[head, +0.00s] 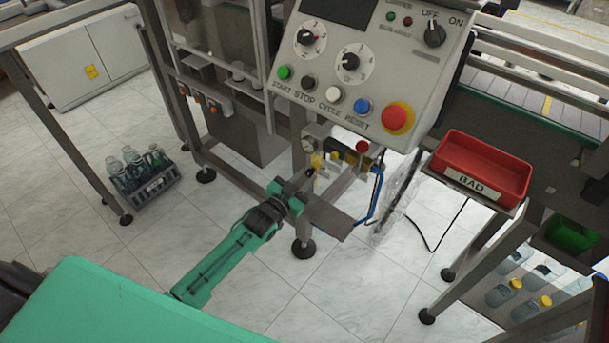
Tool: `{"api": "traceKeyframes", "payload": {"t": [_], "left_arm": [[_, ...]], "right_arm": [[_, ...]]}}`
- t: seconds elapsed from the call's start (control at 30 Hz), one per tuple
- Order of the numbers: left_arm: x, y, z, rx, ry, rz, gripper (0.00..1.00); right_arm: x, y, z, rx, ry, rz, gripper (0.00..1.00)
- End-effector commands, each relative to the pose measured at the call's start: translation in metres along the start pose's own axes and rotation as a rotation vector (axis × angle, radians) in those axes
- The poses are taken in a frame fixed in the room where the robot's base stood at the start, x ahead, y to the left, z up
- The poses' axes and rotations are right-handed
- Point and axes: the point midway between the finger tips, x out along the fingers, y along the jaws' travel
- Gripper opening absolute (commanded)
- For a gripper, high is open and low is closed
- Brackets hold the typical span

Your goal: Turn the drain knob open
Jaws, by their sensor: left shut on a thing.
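My left gripper (307,177) reaches up from the lower left to the air service unit under the control panel. Its fingertips are at the underside of the unit's left bowl and are shut on what seems to be the small dark drain knob (311,171). The fingers hide most of the knob, so its turn angle cannot be told. The air service unit (338,160) shows a gauge, yellow parts and a red knob (362,146). My right gripper is not in view.
The control panel (318,75) with buttons and a red stop button (397,118) overhangs the unit. A metal bracket (328,217) stands just right of the gripper. A red BAD bin (482,165) is at right; a bottle crate (147,182) stands on the floor at left.

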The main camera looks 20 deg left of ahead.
Motion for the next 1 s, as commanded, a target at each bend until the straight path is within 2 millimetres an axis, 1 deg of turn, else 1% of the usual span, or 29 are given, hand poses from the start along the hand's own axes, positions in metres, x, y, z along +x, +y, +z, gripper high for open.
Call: {"api": "traceKeyframes", "payload": {"t": [0.2,0.43,0.77,1.0], "left_arm": [[0.0,0.0,-0.001,0.205,0.007,0.001,0.0],[0.0,0.001,0.001,0.423,0.016,0.003,0.0],[0.0,0.001,0.002,0.737,0.028,0.005,0.0],[0.0,0.001,0.003,0.94,0.037,0.006,0.0]], "right_arm": [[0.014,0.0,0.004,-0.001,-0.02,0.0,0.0],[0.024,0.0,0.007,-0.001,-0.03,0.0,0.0],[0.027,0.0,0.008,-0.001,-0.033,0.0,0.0],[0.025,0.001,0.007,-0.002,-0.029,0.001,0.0]]}}
